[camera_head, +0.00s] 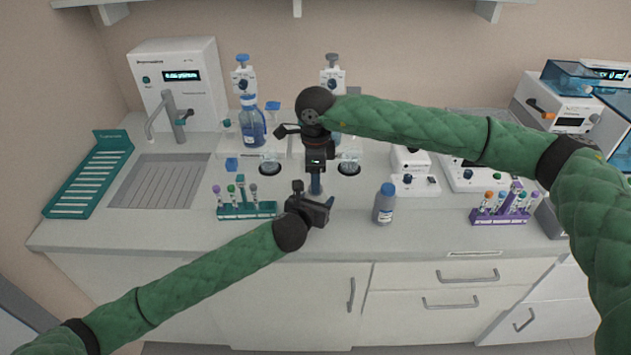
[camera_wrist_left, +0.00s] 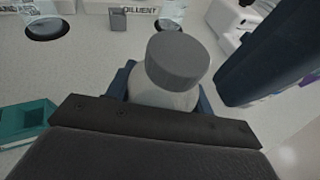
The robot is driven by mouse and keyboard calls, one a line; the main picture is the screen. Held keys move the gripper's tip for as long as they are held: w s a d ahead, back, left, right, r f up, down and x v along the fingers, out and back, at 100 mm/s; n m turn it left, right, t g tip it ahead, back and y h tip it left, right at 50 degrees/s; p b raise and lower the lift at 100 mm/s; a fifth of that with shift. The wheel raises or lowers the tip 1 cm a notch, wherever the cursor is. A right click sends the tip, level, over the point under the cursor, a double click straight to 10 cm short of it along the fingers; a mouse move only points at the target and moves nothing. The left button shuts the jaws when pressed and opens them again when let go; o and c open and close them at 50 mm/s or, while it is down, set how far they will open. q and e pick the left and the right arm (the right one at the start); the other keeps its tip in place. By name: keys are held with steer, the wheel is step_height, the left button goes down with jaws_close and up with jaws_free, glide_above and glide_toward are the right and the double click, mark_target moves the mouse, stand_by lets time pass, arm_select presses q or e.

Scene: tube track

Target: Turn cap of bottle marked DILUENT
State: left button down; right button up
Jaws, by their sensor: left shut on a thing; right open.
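A pale bottle with a grey cap (camera_wrist_left: 178,60) stands between the blue fingers of my left gripper (camera_wrist_left: 165,95), which is shut on its body. Its own label is not visible from here. In the head view my left gripper (camera_head: 322,207) is over the front middle of the counter, and the arms mostly hide the bottle. My right gripper (camera_head: 316,184) is open and points down just above and beside the left one. A dark blue part of it fills the upper right of the left wrist view. The word DILUENT shows on a label behind the bottle in that view.
A blue-capped bottle (camera_head: 384,204) stands to the right on the counter (camera_head: 350,235). A teal tube rack (camera_head: 246,211) is to the left and a purple rack (camera_head: 500,216) far right. Dispenser bottles, including a blue one (camera_head: 252,124), stand behind. A sink (camera_head: 157,181) is at left.

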steer(key=shift+r, duration=0.85)
steer(key=shift+r, duration=0.15)
steer(key=shift+c, duration=1.3)
steer(key=shift+r, duration=1.6)
steer(key=shift+f, duration=0.15)
steer(key=shift+f, duration=3.85)
